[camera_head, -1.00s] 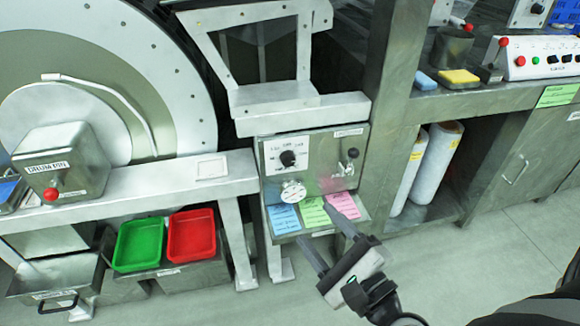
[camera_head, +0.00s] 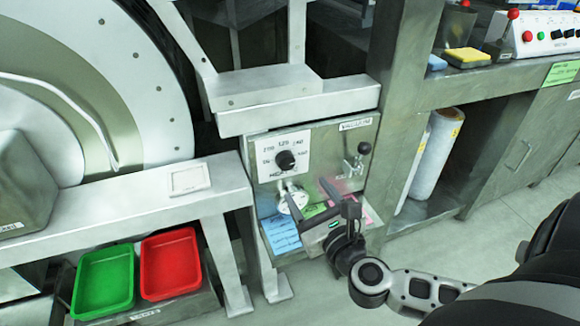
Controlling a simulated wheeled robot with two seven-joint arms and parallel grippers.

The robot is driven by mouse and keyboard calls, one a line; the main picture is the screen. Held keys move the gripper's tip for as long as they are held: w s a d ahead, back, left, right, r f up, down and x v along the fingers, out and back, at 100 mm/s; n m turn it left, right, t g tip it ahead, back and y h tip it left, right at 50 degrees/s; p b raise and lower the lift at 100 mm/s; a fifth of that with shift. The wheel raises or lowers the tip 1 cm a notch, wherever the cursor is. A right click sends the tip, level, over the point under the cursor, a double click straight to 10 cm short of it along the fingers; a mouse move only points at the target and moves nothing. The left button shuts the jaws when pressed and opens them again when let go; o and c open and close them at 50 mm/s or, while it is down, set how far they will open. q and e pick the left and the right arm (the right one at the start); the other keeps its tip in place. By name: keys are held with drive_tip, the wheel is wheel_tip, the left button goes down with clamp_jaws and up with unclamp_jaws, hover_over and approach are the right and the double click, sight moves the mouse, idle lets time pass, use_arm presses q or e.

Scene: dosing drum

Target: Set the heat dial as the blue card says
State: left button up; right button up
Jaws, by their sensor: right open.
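The heat dial is a black knob (camera_head: 285,160) on a white scale plate (camera_head: 272,150) at the upper left of the grey control panel (camera_head: 330,150). The blue card (camera_head: 281,233) lies on the small shelf below the panel; its writing is too small to read. My right gripper (camera_head: 308,197) is open and empty in front of the panel's lower part, below and slightly right of the dial. It partly hides the green card (camera_head: 314,210) and the pink card (camera_head: 368,212). My left gripper is not in view.
A round white gauge (camera_head: 292,200) sits below the dial, close to my right gripper's left finger. A valve lever with a black ball (camera_head: 364,148) stands at the panel's right. Green (camera_head: 104,281) and red trays (camera_head: 170,264) stand at lower left.

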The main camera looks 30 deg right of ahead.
sight(288, 164)
drive_tip(key=w, duration=0.3)
drive_tip(key=w+d, duration=0.1)
drive_tip(key=w, duration=0.5)
drive_tip(key=shift+d, duration=0.25)
drive_tip(key=c, duration=1)
